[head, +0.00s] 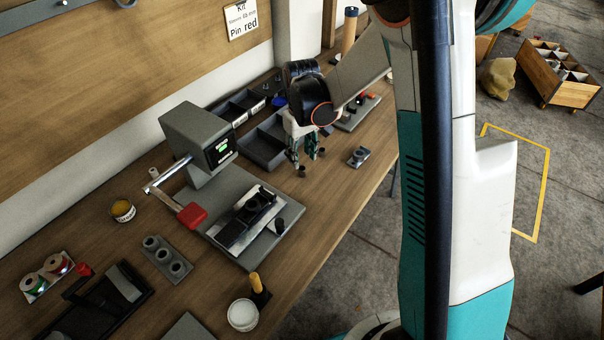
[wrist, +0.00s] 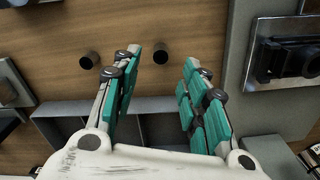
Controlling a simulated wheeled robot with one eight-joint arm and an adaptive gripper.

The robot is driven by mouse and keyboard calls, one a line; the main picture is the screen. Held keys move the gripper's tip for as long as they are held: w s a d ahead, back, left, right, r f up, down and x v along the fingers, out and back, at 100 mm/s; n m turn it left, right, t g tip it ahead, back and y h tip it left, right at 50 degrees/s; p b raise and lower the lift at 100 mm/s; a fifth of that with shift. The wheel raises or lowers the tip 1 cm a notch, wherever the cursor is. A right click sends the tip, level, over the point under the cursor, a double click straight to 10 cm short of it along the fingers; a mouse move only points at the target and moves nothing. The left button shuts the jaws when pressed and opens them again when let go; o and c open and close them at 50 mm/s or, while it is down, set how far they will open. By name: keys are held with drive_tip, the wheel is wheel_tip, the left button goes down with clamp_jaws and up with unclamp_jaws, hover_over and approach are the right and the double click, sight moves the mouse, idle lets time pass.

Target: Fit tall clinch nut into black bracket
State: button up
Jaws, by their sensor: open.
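My gripper (head: 303,161) is open above the wooden bench, fingers pointing down. Its teal fingers also show in the wrist view (wrist: 162,62). A small dark cylindrical nut (wrist: 160,54) stands on the bench, seen between the fingertips and not touched as far as I can tell. A second dark nut (wrist: 89,60) stands to its left, outside the fingers. In the head view one nut (head: 302,172) is just below the fingertips and another (head: 321,152) is beside them. I cannot tell which is taller. The black bracket (head: 238,229) lies on the press plate; part of it shows in the wrist view (wrist: 298,60).
The grey press (head: 199,143) with its red-ended lever (head: 190,215) stands left of my gripper. Dark open bins (head: 262,150) sit behind the gripper. A small grey block with a ring (head: 358,156) lies to the right. Bare wood lies in front of the gripper.

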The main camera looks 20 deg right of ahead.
sight(302, 168)
wheel_tip(302, 168, down, 5)
drive_tip(key=b, duration=0.2)
drive_tip(key=shift+f+b, duration=0.1)
drive_tip(key=shift+b, duration=0.2)
drive_tip(key=shift+s, duration=0.1)
drive_tip(key=shift+c, duration=0.2)
clamp_jaws()
